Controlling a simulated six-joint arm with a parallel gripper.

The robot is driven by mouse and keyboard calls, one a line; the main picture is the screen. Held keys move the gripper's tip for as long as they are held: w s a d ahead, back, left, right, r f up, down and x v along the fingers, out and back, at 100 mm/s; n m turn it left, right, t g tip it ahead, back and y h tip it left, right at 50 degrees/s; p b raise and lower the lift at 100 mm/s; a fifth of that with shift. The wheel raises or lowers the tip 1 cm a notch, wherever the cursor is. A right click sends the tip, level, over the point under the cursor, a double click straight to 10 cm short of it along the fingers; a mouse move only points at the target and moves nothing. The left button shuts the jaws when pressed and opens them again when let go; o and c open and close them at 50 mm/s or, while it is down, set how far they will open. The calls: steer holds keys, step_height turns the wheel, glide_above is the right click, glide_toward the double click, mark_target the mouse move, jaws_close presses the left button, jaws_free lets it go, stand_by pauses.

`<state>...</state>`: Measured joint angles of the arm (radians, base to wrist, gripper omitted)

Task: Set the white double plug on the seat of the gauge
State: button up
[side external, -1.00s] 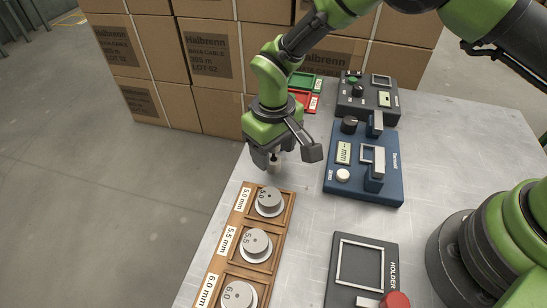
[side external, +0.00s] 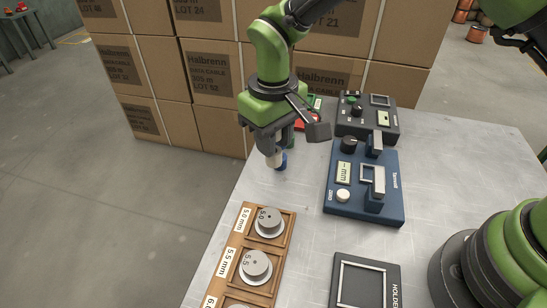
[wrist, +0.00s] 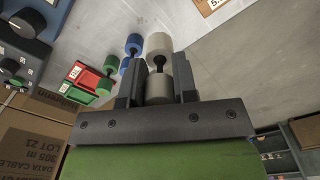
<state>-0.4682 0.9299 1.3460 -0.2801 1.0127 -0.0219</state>
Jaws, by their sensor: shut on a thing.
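My gripper (side external: 277,150) is shut on the white double plug (side external: 272,160), at the back left of the table. In the wrist view the plug's two pale ends (wrist: 158,43) and dark neck show between my fingers (wrist: 158,88). I cannot tell whether it touches the table. The gauge (side external: 362,205) is a blue box to the right, with a display, a white button and a dark knob. Its seat, a pale square frame (side external: 364,173), looks empty, partly hidden by an upright bracket.
A blue plug (side external: 282,161) is close by my gripper; a green one (wrist: 134,39) is near it. Red (wrist: 84,82) and green trays lie behind. A wooden rack (side external: 236,247) with grey spools, a dark box (side external: 367,121) and a holder (side external: 394,270) surround clear table.

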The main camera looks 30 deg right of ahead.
step_height(320, 180, up, 3)
steer(key=shift+f, duration=0.2)
steer(key=shift+d+r+n, duration=0.1)
steer(key=shift+d+n, duration=0.45)
steer(key=shift+n, duration=0.05)
steer(key=s+d+r+n, duration=0.2)
steer(key=s+d+n, duration=0.1)
steer(key=d+n, duration=0.7)
steer(key=n, duration=1.2)
glide_above(380, 153)
steer(key=s+a, duration=0.1)
steer(key=a, duration=0.1)
step_height(380, 153, down, 9)
steer(key=shift+s+f, duration=0.1)
steer(key=shift+f, duration=0.1)
steer(key=shift+f, duration=0.1)
steer(key=shift+f, duration=0.15)
steer(key=o, duration=1)
steer(key=shift+c, duration=0.2)
